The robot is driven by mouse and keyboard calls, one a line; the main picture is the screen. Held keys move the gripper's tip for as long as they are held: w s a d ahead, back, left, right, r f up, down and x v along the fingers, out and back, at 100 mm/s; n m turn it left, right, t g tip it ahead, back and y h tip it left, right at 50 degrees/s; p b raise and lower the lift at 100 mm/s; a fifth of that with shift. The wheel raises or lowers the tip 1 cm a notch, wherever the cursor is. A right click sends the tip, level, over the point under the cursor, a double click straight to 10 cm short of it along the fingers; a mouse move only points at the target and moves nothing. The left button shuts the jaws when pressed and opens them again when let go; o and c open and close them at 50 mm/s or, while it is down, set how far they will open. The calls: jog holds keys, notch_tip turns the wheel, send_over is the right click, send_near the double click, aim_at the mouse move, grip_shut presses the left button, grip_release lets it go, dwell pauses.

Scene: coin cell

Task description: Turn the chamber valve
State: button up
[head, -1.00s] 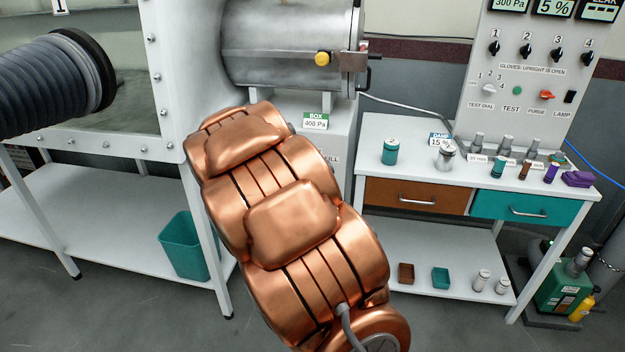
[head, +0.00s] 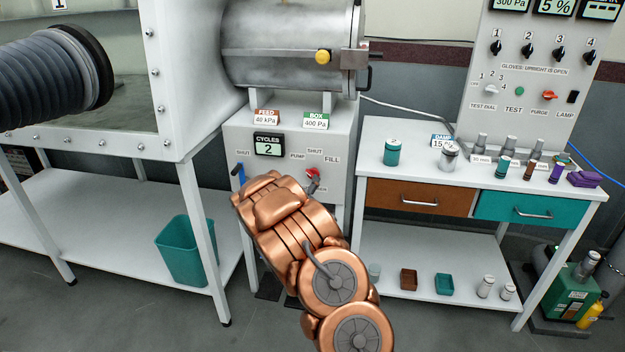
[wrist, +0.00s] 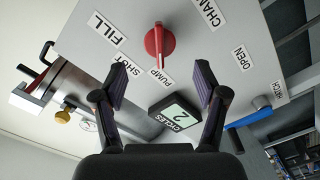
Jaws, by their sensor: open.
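The red chamber valve knob (head: 312,174) is on the front of the white cabinet below the steel chamber, partly hidden by my copper arm. In the wrist view the red knob (wrist: 159,42) sits beyond my fingertips, between the SHUT, PUMP and CHAMBER labels, the last cut off by the frame. Its handle runs roughly up and down in that picture.
A blue lever (head: 238,173) is on the cabinet's left side and shows in the wrist view (wrist: 248,120). The display (head: 269,145) reads CYCLES 2. A white bench (head: 480,180) with jars stands right. A glove box with a teal bin (head: 185,250) below it is left.

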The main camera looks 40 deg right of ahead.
aim_at(313, 174)
jog(key=shift+p+x, duration=0.5)
jog(key=shift+x, duration=3.4)
jog(key=shift+s+f, duration=0.1)
jog(key=shift+c, duration=0.2)
